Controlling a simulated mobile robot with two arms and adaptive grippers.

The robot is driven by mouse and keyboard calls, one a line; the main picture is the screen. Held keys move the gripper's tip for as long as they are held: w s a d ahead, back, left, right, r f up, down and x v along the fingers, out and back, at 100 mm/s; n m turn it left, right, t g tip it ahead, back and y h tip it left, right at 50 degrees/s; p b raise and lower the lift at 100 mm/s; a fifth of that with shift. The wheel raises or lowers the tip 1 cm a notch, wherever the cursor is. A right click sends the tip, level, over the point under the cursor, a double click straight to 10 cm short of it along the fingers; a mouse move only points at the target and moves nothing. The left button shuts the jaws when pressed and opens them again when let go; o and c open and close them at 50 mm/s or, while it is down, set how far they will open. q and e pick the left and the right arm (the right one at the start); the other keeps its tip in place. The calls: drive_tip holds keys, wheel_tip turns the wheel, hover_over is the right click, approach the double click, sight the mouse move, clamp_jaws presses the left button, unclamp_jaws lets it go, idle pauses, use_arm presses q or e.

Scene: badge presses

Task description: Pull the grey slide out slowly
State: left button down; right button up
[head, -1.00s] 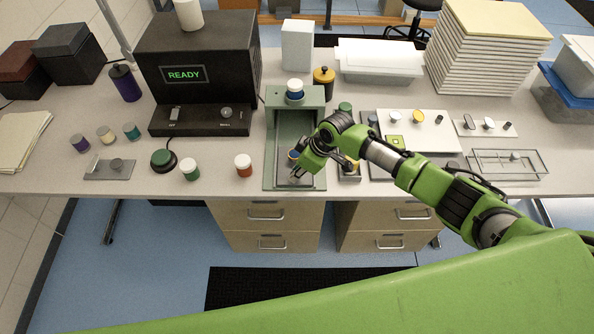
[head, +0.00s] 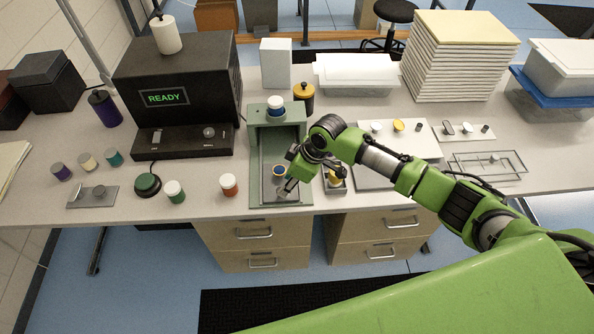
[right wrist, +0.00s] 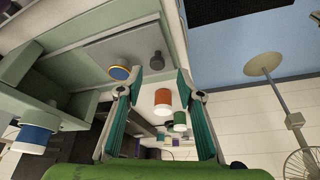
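The green press (head: 258,165) stands at the table's front edge, a white-and-blue cap (head: 275,104) on its back block. The grey slide (head: 268,194) lies in its channel, partly covered by my gripper. It carries a round badge piece (head: 280,170) with a blue rim. In the right wrist view, the slide (right wrist: 100,48) shows a dark knob (right wrist: 156,60) and the badge piece (right wrist: 121,73). My right gripper (head: 287,187) is above the slide's front part. In the wrist view the fingers (right wrist: 160,73) are apart, with the knob near the gap. My left gripper is out of view.
A black machine (head: 180,90) reading READY stands left of the press. Green (head: 175,192) and orange (head: 229,186) white-topped pots stand nearby. A small tray (head: 334,184) with a yellow piece sits close right of the press.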

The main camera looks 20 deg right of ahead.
drive_tip(key=v, duration=0.7)
drive_tip(key=shift+s, duration=0.2)
idle(0.4)
drive_tip(key=s+a+f+m, duration=0.1)
drive_tip(key=s+a+f, duration=0.15)
drive_tip(key=s, duration=0.35)
drive_tip(key=s+a+f+m, duration=0.1)
drive_tip(key=s+a, duration=0.3)
drive_tip(key=s, duration=0.3)
drive_tip(key=s+d+m+t+h, duration=0.1)
drive_tip(key=s+d+m+h, duration=0.2)
drive_tip(key=s+d+m, duration=0.75)
drive_tip(key=s+d+f+n+g+b, duration=0.1)
drive_tip(key=s+f+n, duration=0.15)
drive_tip(key=f, duration=1.15)
drive_tip(key=s+d+f+n+b, duration=0.1)
drive_tip(key=s+f, duration=0.2)
drive_tip(key=f, duration=1.1)
drive_tip(key=s+d+f+g+b, duration=0.1)
drive_tip(key=s+d+f+b, duration=0.1)
drive_tip(key=s+f, duration=1.5)
drive_tip(key=shift+s+d+f+h, duration=0.25)
drive_tip(key=shift+d+f+h, duration=0.05)
drive_tip(key=shift+d+f, duration=0.4)
